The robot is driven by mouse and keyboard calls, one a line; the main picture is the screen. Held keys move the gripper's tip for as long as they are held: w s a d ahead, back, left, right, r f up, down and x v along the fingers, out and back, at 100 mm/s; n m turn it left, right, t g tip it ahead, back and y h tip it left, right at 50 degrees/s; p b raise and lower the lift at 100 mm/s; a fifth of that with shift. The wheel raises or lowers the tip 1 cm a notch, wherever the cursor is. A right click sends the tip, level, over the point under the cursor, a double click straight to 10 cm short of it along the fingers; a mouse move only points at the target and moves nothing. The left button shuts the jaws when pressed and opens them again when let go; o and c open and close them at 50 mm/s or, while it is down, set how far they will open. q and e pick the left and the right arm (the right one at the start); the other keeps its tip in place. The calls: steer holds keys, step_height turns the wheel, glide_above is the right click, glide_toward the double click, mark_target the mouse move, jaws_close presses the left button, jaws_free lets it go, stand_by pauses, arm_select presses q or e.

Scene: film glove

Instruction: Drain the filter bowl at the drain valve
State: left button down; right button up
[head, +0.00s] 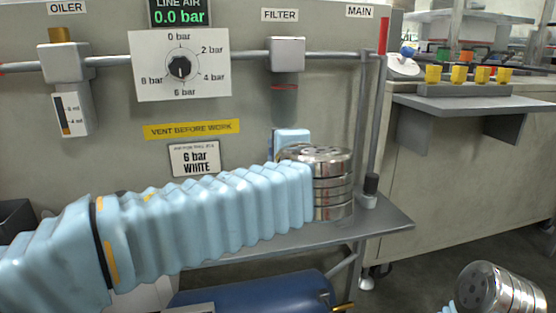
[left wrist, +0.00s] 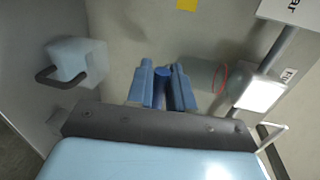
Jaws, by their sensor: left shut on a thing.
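The filter (head: 287,54) hangs on the pipe under a FILTER label, with its dark translucent bowl (head: 284,102) and a red line around it below. The bowl also shows in the left wrist view (left wrist: 205,75). There my left gripper (left wrist: 162,88) has its two blue fingers closed on a small dark blue cylinder (left wrist: 161,90), seemingly the drain valve at the bowl's lower end. In the head view my left wrist hides the fingers and valve. My right gripper is out of view; only part of the right arm shows at bottom right.
A pale block with a dark handle (left wrist: 75,62) is left of my fingers in the left wrist view. A grey shelf (head: 385,222) runs below my left arm.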

arm_select(q)
steer(key=shift+f, duration=0.15)
stand_by(0.3)
steer(key=c, duration=1.2)
jaws_free()
steer(key=shift+o, duration=0.2)
steer(key=p+v, duration=0.1)
steer(key=v, duration=1.3)
steer(key=shift+a, duration=0.1)
